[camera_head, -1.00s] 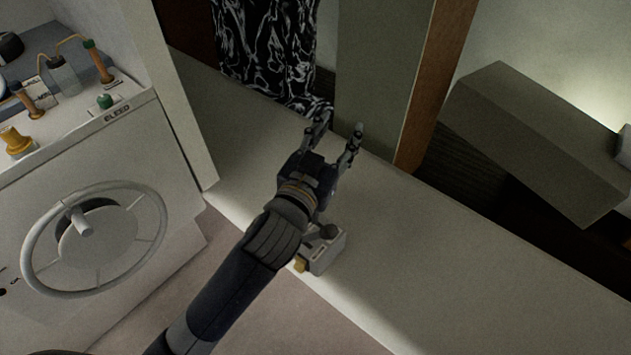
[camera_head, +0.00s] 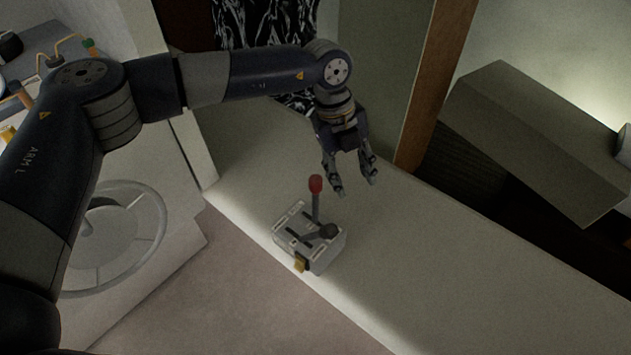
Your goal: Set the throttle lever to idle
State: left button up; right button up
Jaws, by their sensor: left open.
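The throttle box (camera_head: 312,262) is a grey unit on the pale ledge. It carries a lever with a red knob (camera_head: 316,184), which stands up, and a lever with a dark round knob (camera_head: 328,231), which leans to the right. A small yellow part (camera_head: 300,263) is on its front side. I cannot read which lever is the throttle. My left gripper (camera_head: 354,190) is open and empty. It points down, above and to the right of the red knob in the picture, apart from it. My right gripper is not in view.
The pale ledge (camera_head: 450,275) is clear to the right of the box. A steering wheel (camera_head: 112,240) on a white console stands at left, partly behind my left arm. A wooden post (camera_head: 436,85) and a grey-brown block (camera_head: 540,135) are behind the ledge.

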aim_at(315, 176)
pick_arm(q)
jog(key=w+a+y, duration=0.1)
jog(key=a, duration=0.1)
jog(key=w+a+r+n+y, duration=0.1)
jog(key=a, duration=0.2)
jog(key=w+a+r+t, duration=0.1)
jog(key=w+a, duration=0.1)
jog(key=shift+a+r+n+y, duration=0.15)
jog(key=shift+a+n+y, duration=0.15)
jog(key=shift+y, duration=0.1)
notch_tip(315, 176, down, 9)
jog(key=p, duration=0.3)
jog(key=shift+p, duration=0.4)
jog(key=shift+d+f, duration=0.1)
jog(key=shift+f, duration=0.7)
grip_shut()
